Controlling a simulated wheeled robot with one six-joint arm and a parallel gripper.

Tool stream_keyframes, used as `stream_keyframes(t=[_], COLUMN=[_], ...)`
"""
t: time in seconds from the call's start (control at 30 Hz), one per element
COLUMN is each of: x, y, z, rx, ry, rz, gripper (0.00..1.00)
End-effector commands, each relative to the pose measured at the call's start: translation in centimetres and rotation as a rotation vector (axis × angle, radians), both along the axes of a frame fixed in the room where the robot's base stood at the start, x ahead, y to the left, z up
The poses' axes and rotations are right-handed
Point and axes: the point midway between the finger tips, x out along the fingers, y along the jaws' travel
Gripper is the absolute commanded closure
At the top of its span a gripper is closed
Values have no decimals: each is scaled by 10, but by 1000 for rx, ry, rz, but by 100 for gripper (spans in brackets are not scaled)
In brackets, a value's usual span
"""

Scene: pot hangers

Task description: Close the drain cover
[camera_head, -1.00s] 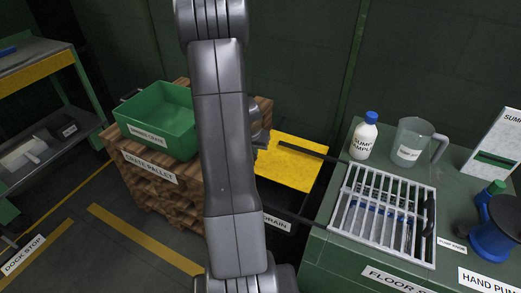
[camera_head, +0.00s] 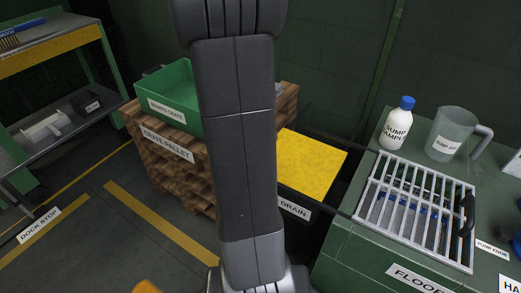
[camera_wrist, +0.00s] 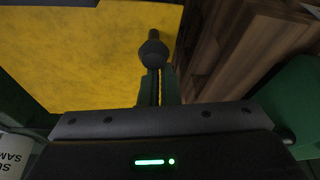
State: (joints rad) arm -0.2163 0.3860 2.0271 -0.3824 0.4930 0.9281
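The drain cover, a yellow panel (camera_head: 312,165), sits over the dark drain box, whose front carries a DRAIN label (camera_head: 294,208). My arm hides its left side in the head view. The panel also fills the upper left of the wrist view (camera_wrist: 80,55). My gripper (camera_wrist: 158,72) shows in the wrist view with its two fingers close together, over the panel's right edge. A dark rounded knob (camera_wrist: 153,52) with a short stem lies at the fingertips; I cannot tell whether it is clamped. My arm hides the gripper in the head view.
A green crate (camera_head: 168,90) stands on a wooden crate pallet (camera_head: 155,145) left of the drain. At right, a green counter (camera_head: 345,245) holds a metal grate (camera_head: 415,210), a sample bottle (camera_head: 397,125) and a clear jug (camera_head: 450,135). A shelf (camera_head: 55,70) stands far left.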

Motion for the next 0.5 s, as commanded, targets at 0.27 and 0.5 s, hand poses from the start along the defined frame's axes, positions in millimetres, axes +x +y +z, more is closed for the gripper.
stream_keyframes(t=[0.27, 0.5], x=[-8, -16], y=[0, 5], z=[0, 42], rx=[-1, 1], ry=[19, 12], rz=[-5, -2], gripper=[100, 100])
